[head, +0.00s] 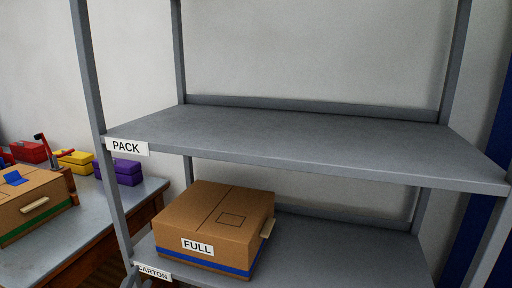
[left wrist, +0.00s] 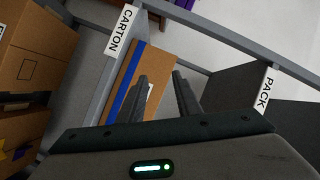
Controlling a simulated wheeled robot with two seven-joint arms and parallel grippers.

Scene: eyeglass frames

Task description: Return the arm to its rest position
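My left gripper (left wrist: 161,76) shows in the left wrist view with its two dark fingers apart and nothing between them. Behind the fingers is a brown carton with a blue stripe (left wrist: 152,62). In the head view the carton (head: 215,218), labelled FULL, sits closed on the lower shelf (head: 345,255), which bears a CARTON label (head: 154,271). In the head view only a small grey part, probably of my left gripper, shows at the bottom edge below that label. My right gripper is in neither view.
The upper shelf, labelled PACK (head: 300,140), is empty. Grey rack posts (head: 100,110) stand at its corners. A table (head: 95,215) at the left holds a green-striped carton (head: 30,205) and red, yellow and purple boxes (head: 118,172). More cartons (left wrist: 35,60) show in the wrist view.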

